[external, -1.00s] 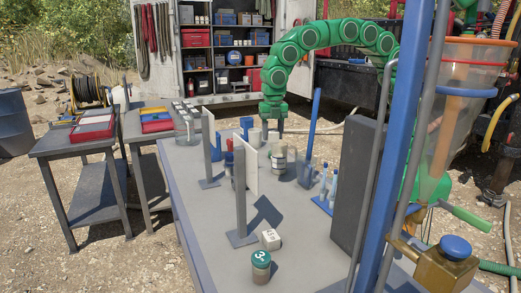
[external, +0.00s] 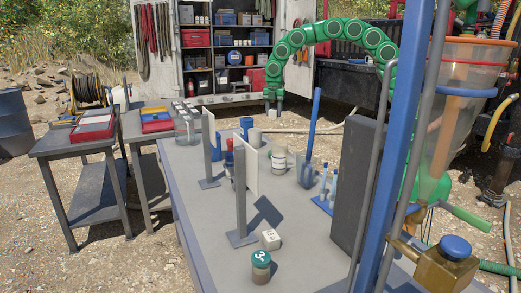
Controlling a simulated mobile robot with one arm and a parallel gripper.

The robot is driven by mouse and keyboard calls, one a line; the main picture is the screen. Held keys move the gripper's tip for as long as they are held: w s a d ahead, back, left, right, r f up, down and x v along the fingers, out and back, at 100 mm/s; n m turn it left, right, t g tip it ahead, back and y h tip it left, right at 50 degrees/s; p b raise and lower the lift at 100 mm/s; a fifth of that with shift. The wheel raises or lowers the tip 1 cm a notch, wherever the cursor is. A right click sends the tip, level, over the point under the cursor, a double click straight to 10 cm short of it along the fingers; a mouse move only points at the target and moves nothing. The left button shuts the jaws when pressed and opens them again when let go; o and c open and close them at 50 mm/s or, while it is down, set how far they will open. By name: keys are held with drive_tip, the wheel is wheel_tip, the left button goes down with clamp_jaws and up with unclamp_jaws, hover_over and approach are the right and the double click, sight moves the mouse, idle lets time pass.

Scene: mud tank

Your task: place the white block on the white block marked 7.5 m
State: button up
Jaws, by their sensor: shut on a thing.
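My gripper (external: 273,112) hangs from the green arm, above the far end of the grey table. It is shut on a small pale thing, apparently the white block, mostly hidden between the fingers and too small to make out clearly. A white block (external: 270,240) with dark marking sits on the near part of the table, behind a green-lidded jar. Its lettering is too small to read, so I cannot tell if it says 7.5 m. My gripper is far behind it and well above table height.
The jar marked 3 (external: 260,266) stands close to the marked block. A post with a white panel (external: 251,172) rises between the far and near parts. A white container (external: 279,158), a blue upright rod (external: 314,120) and a dark tall panel (external: 357,185) stand around the table (external: 205,232).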

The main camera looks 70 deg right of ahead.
wheel_tip(320, 180, down, 5)
drive_tip(key=d, duration=0.3)
drive_tip(key=w+f, duration=0.3)
drive_tip(key=w, duration=0.1)
drive_tip(key=w+a+f, duration=0.1)
drive_tip(key=w+f, duration=0.2)
drive_tip(key=w, duration=0.2)
drive_tip(key=w+f, duration=0.3)
drive_tip(key=w, duration=0.1)
drive_tip(key=shift+w+a+f, duration=0.25)
drive_tip(key=shift+w, duration=0.05)
drive_tip(key=shift+w+f, duration=0.15)
drive_tip(key=shift+f, duration=1.65)
drive_tip(key=shift+f, duration=0.1)
drive_tip(key=o, duration=1)
drive_tip(key=shift+o, duration=0.2)
